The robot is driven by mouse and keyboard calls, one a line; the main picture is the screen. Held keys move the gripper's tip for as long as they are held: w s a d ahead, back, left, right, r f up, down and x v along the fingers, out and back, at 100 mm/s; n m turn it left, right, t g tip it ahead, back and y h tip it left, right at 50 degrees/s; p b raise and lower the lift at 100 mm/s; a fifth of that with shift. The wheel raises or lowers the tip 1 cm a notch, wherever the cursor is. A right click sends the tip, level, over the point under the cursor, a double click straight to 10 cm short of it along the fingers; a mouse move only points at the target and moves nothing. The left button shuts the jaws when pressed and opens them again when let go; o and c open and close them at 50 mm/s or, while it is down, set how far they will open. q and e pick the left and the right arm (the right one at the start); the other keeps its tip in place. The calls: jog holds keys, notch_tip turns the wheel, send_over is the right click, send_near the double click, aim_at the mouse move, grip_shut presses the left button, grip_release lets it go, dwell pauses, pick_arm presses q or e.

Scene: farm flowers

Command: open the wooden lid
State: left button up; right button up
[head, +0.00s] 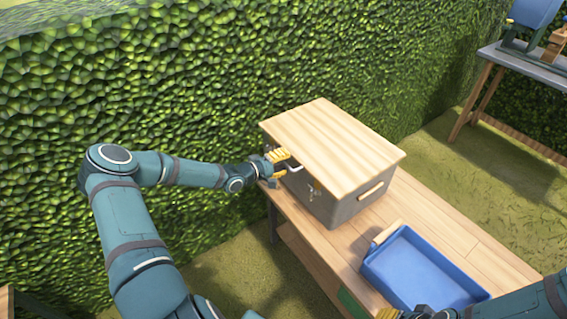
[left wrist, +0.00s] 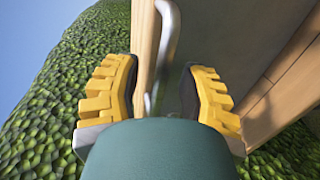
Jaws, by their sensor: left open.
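The wooden lid (head: 335,145) lies shut on a grey box (head: 345,208) on the wooden table. A metal handle (head: 295,168) is on the box's left side by the lid's edge. My left gripper (head: 278,165) is at that handle, open. In the left wrist view its yellow fingers (left wrist: 165,88) stand apart on either side of the metal handle (left wrist: 165,45), with the lid's wooden edge (left wrist: 143,45) just behind. Whether a finger touches the handle I cannot tell. My right gripper (head: 405,313) shows only partly at the bottom edge of the head view, over the blue tray's near side.
A blue tray (head: 415,270) sits on the table (head: 455,228) right of the box, with a small wooden piece (head: 386,233) at its edge. A hedge (head: 190,90) rises close behind the box. Another table (head: 520,62) stands at the upper right on grass.

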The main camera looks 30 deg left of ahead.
pick_arm(q)
jog(key=shift+w, duration=0.1)
jog(key=shift+c, duration=0.4)
grip_shut()
jog(key=shift+r, duration=0.1)
